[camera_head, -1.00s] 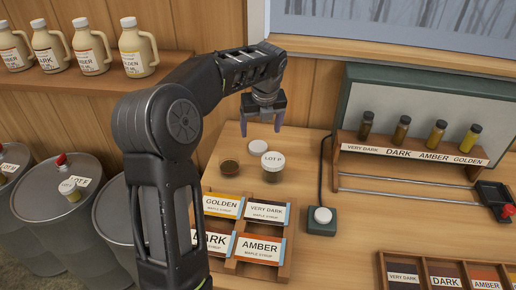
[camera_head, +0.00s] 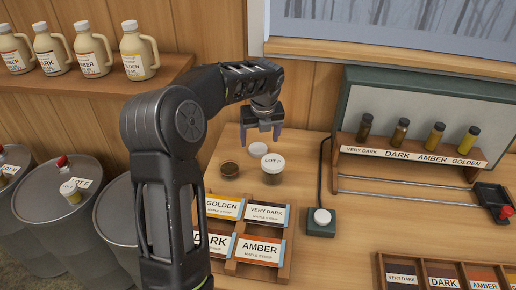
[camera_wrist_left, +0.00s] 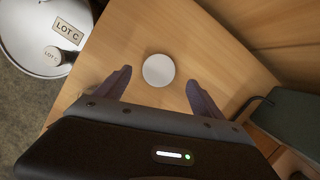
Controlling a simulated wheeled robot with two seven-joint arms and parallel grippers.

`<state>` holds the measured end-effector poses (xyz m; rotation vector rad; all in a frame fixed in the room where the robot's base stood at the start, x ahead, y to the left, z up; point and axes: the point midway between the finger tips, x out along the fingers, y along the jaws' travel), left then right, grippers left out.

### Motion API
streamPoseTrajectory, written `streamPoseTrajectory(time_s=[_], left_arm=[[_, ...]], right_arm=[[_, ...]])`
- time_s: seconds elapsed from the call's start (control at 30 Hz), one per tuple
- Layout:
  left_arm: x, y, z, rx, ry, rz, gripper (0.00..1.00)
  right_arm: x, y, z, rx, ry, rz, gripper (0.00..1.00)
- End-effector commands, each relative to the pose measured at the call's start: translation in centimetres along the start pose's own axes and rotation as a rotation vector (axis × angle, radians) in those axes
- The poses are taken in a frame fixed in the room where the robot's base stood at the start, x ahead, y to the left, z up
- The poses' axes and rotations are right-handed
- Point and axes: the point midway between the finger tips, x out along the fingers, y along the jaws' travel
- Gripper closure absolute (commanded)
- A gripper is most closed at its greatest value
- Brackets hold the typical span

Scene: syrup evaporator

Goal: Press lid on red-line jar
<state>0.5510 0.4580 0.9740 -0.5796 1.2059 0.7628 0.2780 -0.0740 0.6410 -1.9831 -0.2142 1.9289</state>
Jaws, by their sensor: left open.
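A white round lid (camera_head: 258,149) lies flat on the wooden table, and it also shows in the left wrist view (camera_wrist_left: 158,70). I cannot make out a red line on either jar. My left gripper (camera_head: 261,136) is open and empty above the lid. In the left wrist view its two fingers (camera_wrist_left: 157,82) flank the lid without touching it. My right gripper is not in view.
A wooden rack of label cards (camera_head: 232,268) stands in front of the jars. A green button box (camera_head: 320,224) with a cable is at right, below the sample stand (camera_head: 405,155). Metal drums (camera_head: 60,215) stand at left; jugs (camera_head: 92,55) line a shelf.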

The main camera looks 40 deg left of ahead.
Motion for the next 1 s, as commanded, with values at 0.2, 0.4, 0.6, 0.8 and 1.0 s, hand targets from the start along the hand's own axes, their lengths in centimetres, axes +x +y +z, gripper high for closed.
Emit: streamPoseTrajectory(time_s=[0.2, 0.4, 0.6, 0.8, 1.0], left_arm=[[3.0, 0.2, -0.1, 0.0, 0.003, 0.003, 0.21], [4.1, 0.2, -0.1, -0.001, 0.001, 0.0, 0.21], [4.1, 0.2, -0.1, -0.001, 0.001, 0.001, 0.21], [4.1, 0.2, -0.1, -0.001, 0.001, 0.001, 0.21], [4.1, 0.2, -0.1, -0.001, 0.001, 0.001, 0.27]], right_arm=[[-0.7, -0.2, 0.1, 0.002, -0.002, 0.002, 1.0], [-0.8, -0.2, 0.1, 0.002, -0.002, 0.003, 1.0], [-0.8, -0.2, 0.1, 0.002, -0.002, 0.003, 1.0], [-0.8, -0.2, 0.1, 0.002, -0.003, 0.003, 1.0], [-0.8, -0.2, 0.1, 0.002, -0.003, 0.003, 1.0]])
